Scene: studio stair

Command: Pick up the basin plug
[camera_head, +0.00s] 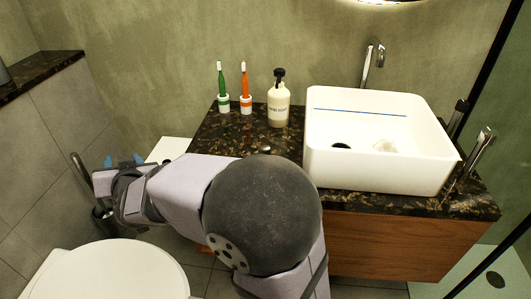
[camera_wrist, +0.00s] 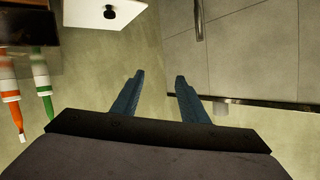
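A small dark round piece with a knob-like top, which may be the basin plug (camera_wrist: 109,12), sits on a white square surface (camera_wrist: 85,17) at the top of the wrist view. In the head view my arm hides the spot where it lies. My gripper (camera_wrist: 160,76) is open and empty, its two blue fingers apart, with the dark piece beyond and left of them in the wrist view. In the head view my gripper (camera_head: 123,160) is at the left, beside the white surface (camera_head: 170,149). The white basin (camera_head: 385,170) has a dark round spot inside, perhaps its drain.
A green toothbrush (camera_head: 221,80), an orange toothbrush (camera_head: 244,82) and a soap bottle (camera_head: 279,105) stand on the dark counter (camera_head: 232,140). A toilet lid (camera_head: 105,270) is at lower left, near a tiled wall (camera_head: 60,150). A wall tap (camera_head: 372,60) hangs over the basin.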

